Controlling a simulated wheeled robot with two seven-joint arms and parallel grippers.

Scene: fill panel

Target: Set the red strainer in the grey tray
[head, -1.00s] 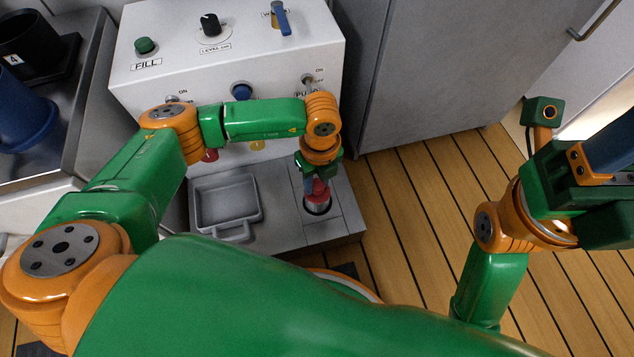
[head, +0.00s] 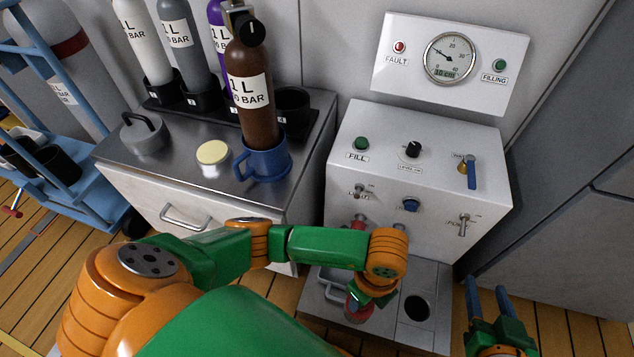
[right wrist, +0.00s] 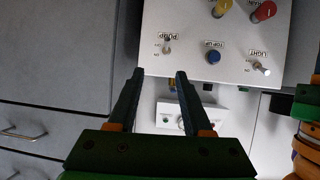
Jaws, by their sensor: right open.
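The red strainer (head: 357,309) is over the grey tray (head: 328,291) in the head view, directly under my left gripper (head: 366,294). My left wrist hides the gripper's fingers and part of the strainer and tray, so I cannot tell whether the strainer touches the tray floor or whether the fingers are shut on it. My right gripper (head: 487,300) is at the lower right in the head view, apart from the tray. In the right wrist view its two dark fingers (right wrist: 153,88) are spread with nothing between them.
A round hole (head: 417,308) right of the tray is empty. The white fill panel (head: 420,175) with knobs and switches rises behind the tray. A steel-topped cabinet at left holds a blue mug (head: 264,160) with a brown bottle in it. A grey cabinet stands at right.

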